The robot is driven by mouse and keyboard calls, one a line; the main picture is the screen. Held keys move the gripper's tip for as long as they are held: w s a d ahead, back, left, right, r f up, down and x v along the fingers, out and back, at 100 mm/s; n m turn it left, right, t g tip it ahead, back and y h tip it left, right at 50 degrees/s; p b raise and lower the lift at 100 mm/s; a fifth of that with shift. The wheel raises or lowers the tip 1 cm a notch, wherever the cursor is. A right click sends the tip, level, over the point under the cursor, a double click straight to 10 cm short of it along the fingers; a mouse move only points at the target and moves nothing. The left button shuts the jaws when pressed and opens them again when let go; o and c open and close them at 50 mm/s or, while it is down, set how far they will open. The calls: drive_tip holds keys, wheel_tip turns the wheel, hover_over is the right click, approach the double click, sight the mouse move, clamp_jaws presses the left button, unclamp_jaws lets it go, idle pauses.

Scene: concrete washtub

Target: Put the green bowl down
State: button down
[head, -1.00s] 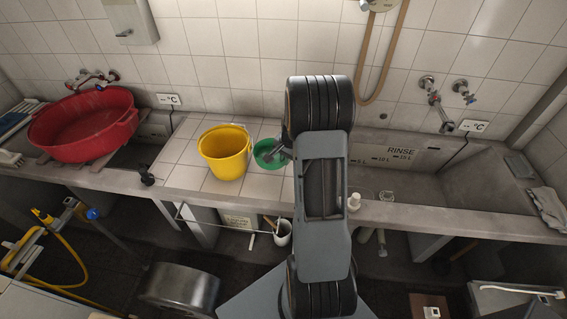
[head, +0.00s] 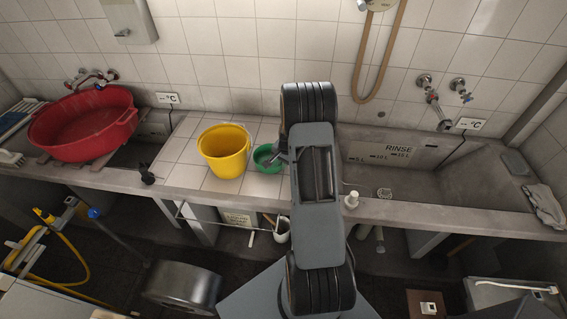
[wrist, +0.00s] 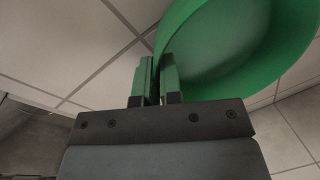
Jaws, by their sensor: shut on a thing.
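The green bowl (head: 266,158) is at the tiled ledge between the two basins, just right of the yellow bucket. My arm hides part of its right side in the head view. In the wrist view the green bowl (wrist: 240,45) fills the upper right, with its wall running down to my fingertips. My gripper (wrist: 160,72) is shut on the bowl's wall. In the head view my gripper (head: 281,157) shows only in part at the bowl's right edge. The bowl is at or just above the tiles; I cannot tell if it touches.
The yellow bucket (head: 224,150) stands close to the left of the bowl. A red tub (head: 84,124) sits over the left basin. Tiles (head: 262,185) in front of the bowl are clear.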

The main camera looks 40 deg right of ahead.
drive_tip(key=shift+f, duration=0.1)
drive_tip(key=shift+f, duration=0.15)
drive_tip(key=c, duration=1.3)
unclamp_jaws()
